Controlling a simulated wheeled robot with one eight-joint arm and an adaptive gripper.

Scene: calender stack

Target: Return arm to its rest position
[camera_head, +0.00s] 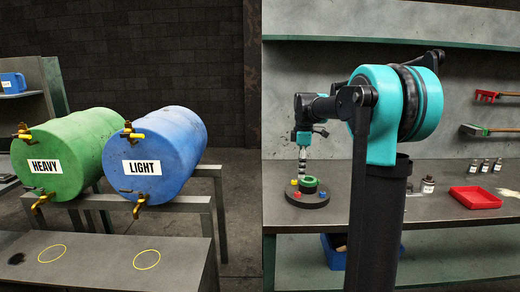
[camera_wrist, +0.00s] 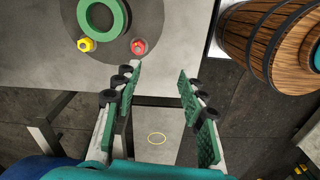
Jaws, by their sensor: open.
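My arm (camera_head: 381,110), teal and black, stands at the centre right of the head view. It is bent, and its far end reaches over the workbench. In the wrist view my gripper (camera_wrist: 160,70) is open, with its green-padded fingers apart and nothing between them. A dark round base (camera_wrist: 150,12) with a green ring (camera_wrist: 103,35) lies beyond the left finger, apart from it. The same base (camera_head: 309,203) and ring (camera_head: 309,182) show below the arm's far end in the head view. The gripper's fingers are too small to make out there.
A green HEAVY barrel (camera_head: 60,150) and a blue LIGHT barrel (camera_head: 160,150) lie on stands at left. A wooden barrel (camera_wrist: 262,30) is at upper right in the wrist view.

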